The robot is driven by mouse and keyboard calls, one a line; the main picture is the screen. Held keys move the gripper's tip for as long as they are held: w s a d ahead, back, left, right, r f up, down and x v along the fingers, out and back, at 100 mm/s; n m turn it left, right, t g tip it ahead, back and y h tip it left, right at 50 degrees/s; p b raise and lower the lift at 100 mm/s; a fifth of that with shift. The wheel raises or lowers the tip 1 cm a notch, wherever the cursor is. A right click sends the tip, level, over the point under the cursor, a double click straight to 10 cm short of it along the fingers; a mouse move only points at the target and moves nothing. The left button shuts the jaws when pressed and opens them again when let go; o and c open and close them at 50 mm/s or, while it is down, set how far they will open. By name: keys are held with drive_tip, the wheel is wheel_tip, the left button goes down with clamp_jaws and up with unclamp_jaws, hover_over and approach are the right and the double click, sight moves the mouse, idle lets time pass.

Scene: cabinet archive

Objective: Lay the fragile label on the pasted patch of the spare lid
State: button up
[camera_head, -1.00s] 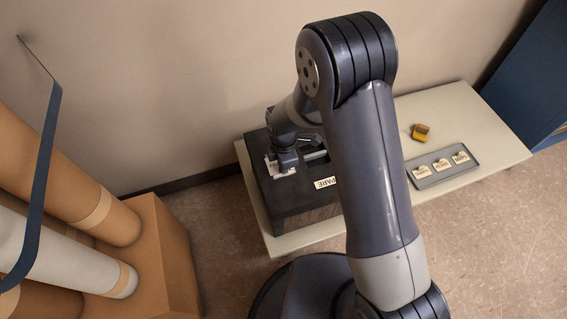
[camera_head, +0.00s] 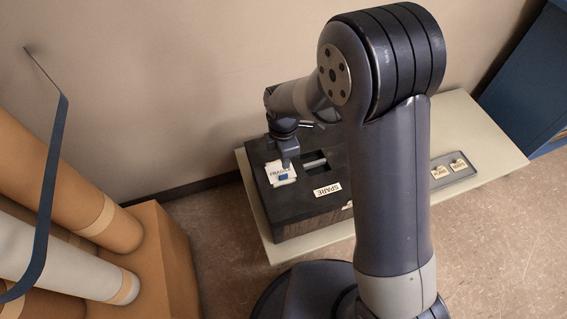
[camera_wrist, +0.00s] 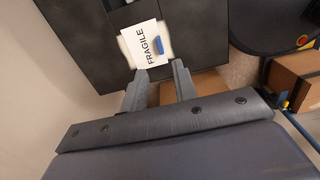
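The white fragile label (camera_head: 279,170) lies on the pale pasted patch (camera_wrist: 126,46) of the dark spare lid (camera_head: 262,189). In the wrist view the label (camera_wrist: 149,53) reads FRAGILE, carries a small blue tab (camera_wrist: 158,45) and sits slightly turned, with patch margins showing at its sides. My gripper (camera_wrist: 160,72) is open and empty, its two fingers apart just short of the label and tab. In the head view my gripper (camera_head: 289,160) hangs close by the label, partly overlapping it.
The lid has a recessed slot (camera_head: 316,166) and a SPARE tag (camera_head: 328,190). A tray with labels (camera_head: 450,170) is partly hidden behind my arm on the pale table (camera_head: 488,140). The wall (camera_head: 190,90) stands close behind. Cardboard tubes (camera_head: 65,180) stand left.

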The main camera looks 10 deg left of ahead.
sight(283, 175)
wheel_tip(283, 175, up, 3)
drive_tip(key=shift+f, duration=0.1)
drive_tip(key=shift+f, duration=0.1)
wheel_tip(283, 175, down, 12)
drive_tip(key=shift+r+b, duration=0.1)
drive_tip(key=shift+b, duration=0.75)
drive_tip(key=shift+r+p, duration=0.3)
drive_tip(key=shift+r, duration=1.45)
drive_tip(key=shift+f, duration=0.15)
